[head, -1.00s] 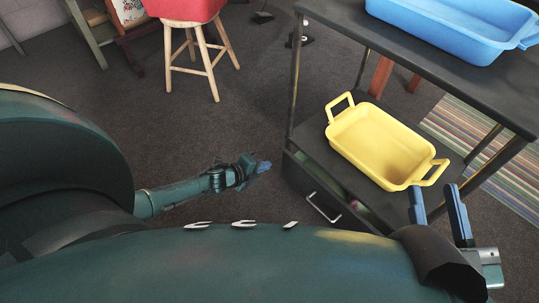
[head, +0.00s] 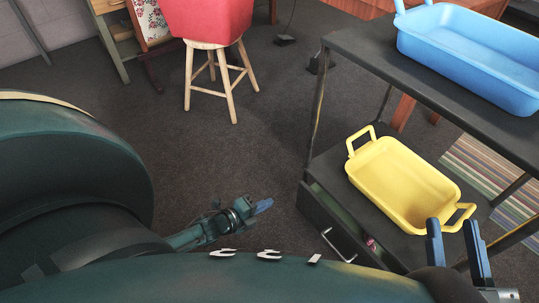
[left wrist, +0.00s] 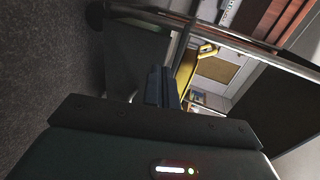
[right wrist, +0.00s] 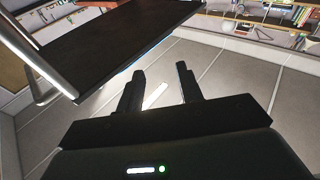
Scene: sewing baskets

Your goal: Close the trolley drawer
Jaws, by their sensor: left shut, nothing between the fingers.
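The dark trolley (head: 350,48) stands at the right in the head view. Its drawer (head: 322,215) is under the lower shelf and partly open, with a gap behind its front. A light handle (head: 335,243) is on the drawer front, and a small pink thing (head: 371,243) shows inside. My left gripper (head: 265,205) is shut and empty, left of the drawer front and apart from it in the head view. Its fingers show in the left wrist view (left wrist: 162,86), near a dark panel. My right gripper (head: 456,228) is open and empty, in front of the lower shelf in the head view.
A yellow basket (head: 365,187) sits on the lower shelf and a blue basket (head: 450,52) on the top. A stool (head: 206,44) with a red thing (head: 207,16) on it stands at the back. Carpet (head: 235,150) between stool and trolley is clear. A striped rug (head: 480,165) lies behind the trolley.

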